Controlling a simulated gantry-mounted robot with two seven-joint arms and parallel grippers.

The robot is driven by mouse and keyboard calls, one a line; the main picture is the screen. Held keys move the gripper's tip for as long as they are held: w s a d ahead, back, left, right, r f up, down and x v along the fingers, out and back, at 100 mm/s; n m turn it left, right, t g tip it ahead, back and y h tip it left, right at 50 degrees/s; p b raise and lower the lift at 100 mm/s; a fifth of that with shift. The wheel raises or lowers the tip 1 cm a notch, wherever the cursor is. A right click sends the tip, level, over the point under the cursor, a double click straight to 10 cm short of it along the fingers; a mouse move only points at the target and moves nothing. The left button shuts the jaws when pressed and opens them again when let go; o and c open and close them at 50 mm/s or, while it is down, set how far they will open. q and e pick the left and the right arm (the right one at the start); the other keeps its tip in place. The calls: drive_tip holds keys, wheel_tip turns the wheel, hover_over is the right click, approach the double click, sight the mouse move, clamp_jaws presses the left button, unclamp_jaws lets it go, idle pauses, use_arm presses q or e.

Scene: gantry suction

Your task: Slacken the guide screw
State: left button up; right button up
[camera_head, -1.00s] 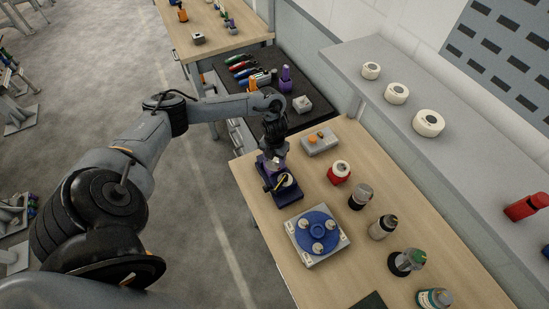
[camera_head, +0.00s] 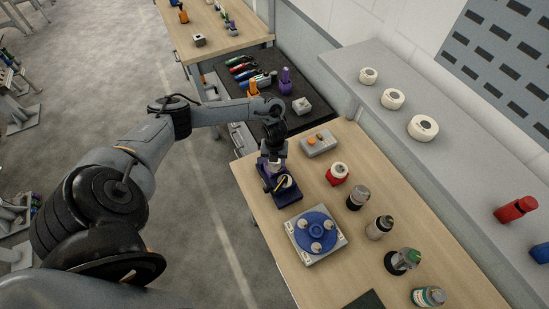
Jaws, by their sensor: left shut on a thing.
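A small dark blue-purple fixture (camera_head: 288,197) stands near the far left edge of the wooden bench, with a pale round part and a yellow piece on it. My left gripper (camera_head: 275,163) points down at the back of this fixture and is shut on a small part there. The fingers and the dark gripper body hide the held part, so the guide screw itself cannot be made out clearly. My right gripper is not in view.
A blue round turntable on a grey base (camera_head: 298,257) stands nearer on the bench. A grey block with orange parts (camera_head: 318,147), a red-based container (camera_head: 337,173) and several bottles stand right of the fixture. A shelf (camera_head: 455,165) runs along the right.

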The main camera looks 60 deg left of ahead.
use_arm(q)
drive_tip(key=shift+r+n+p, duration=0.1)
drive_tip(key=shift+n+p, duration=0.55)
drive_tip(key=shift+n, duration=0.65)
drive_tip(key=o, duration=1)
drive_tip(key=shift+o, duration=0.2)
wheel_tip(320, 180, up, 11)
